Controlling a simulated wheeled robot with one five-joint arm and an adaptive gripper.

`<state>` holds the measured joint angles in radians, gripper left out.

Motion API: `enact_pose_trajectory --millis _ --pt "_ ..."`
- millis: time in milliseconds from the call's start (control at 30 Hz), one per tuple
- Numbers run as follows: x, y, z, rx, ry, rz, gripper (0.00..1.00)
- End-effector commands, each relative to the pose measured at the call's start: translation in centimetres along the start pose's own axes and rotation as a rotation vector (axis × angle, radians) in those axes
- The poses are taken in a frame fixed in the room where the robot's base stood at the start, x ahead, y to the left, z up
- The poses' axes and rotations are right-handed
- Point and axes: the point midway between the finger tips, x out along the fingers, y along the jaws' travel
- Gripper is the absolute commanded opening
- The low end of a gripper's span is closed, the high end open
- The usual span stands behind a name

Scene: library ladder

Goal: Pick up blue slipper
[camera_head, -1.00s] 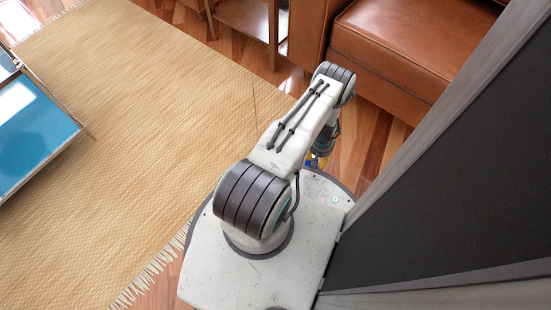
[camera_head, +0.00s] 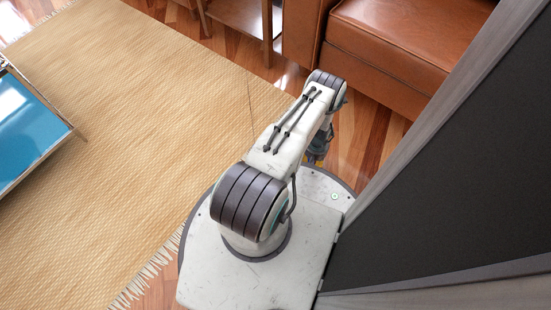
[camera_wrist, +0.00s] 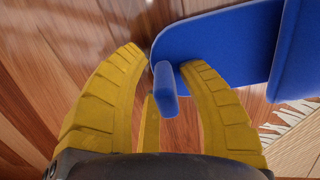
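The blue slipper (camera_wrist: 225,40) lies on the wood floor in the upper right of the wrist view. Its flat sole shows, with a raised blue part at the right edge cut off by the frame. My gripper (camera_wrist: 160,58) has yellow fingers spread apart, with a narrow upright blue piece (camera_wrist: 166,90) between them. The right fingertip overlaps the sole in the picture; I cannot tell if it touches. In the head view my gripper is mostly hidden behind my arm, with only a bit of yellow showing, and the slipper is not visible.
A woven rug (camera_head: 130,110) covers the left floor; its fringe (camera_wrist: 283,125) is near the slipper. A blue-topped table (camera_head: 28,130) stands at the left. A brown leather seat (camera_head: 400,50) is at the back. A dark panel (camera_head: 450,190) stands close on the right.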

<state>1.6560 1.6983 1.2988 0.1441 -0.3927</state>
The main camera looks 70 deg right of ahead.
Motion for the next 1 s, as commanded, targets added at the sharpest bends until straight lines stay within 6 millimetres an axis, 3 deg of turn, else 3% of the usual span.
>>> enact_pose_trajectory --millis 367,767,1000 --pt "0.0 0.0 0.0 0.000 0.000 0.000 0.01" --pt "-0.1 0.0 0.0 0.000 0.000 0.000 0.00" --pt "-1.5 0.0 -0.1 0.000 0.000 0.000 0.00"
